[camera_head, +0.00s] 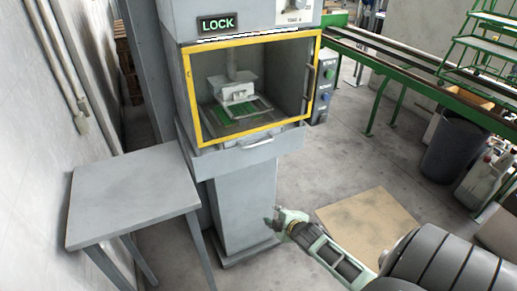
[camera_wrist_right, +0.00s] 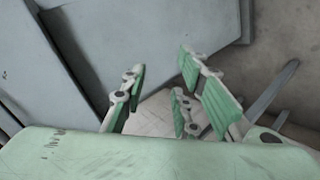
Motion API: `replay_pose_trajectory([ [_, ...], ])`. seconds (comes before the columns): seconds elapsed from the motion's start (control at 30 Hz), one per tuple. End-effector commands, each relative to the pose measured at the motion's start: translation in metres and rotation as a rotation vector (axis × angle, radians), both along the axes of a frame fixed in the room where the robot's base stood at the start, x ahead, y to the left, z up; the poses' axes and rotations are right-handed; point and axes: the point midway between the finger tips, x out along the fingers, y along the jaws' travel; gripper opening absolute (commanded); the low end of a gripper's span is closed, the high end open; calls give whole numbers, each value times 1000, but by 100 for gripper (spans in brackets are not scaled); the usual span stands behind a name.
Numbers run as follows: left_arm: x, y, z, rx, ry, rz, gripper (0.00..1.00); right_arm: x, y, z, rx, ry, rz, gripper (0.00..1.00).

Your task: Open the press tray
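The press tray (camera_head: 225,162) is a grey drawer front below the yellow-framed window of the press (camera_head: 180,60). Its light bar handle (camera_head: 258,144) is on the front, and the drawer sits against the press body. My right gripper (camera_head: 276,218) is low in front of the press pedestal, below and apart from the handle. In the right wrist view its green-padded fingers (camera_wrist_right: 162,88) are spread with nothing between them. The handle cannot be made out in that view. My left gripper is not in view.
The press shows a green LOCK sign (camera_head: 217,24); a fixture stands behind its window. A grey table (camera_head: 130,195) is at the left, beside the wall. A cardboard sheet (camera_head: 370,225) lies on the floor at right. A green conveyor (camera_head: 400,62) and dark bin (camera_head: 452,148) stand farther right.

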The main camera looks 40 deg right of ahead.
Motion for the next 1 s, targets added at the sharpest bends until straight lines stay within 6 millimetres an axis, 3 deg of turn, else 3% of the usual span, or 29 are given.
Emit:
replay_pose_trajectory([
  [0.03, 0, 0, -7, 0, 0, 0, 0, 25, -11, 46, -87, -70, 47, 28],
  [0.13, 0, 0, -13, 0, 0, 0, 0, 54, -21, 127, -241, -172, 122, 28],
  [0.2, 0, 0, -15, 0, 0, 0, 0, 65, -23, 170, -328, -224, 158, 28],
  [0.33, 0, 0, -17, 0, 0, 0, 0, 73, -22, 220, -431, -280, 198, 28],
  [0.47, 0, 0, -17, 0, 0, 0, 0, 78, -22, 234, -462, -297, 208, 28],
  [1.0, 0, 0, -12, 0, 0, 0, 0, 141, -37, 220, -458, -296, 207, 28],
])
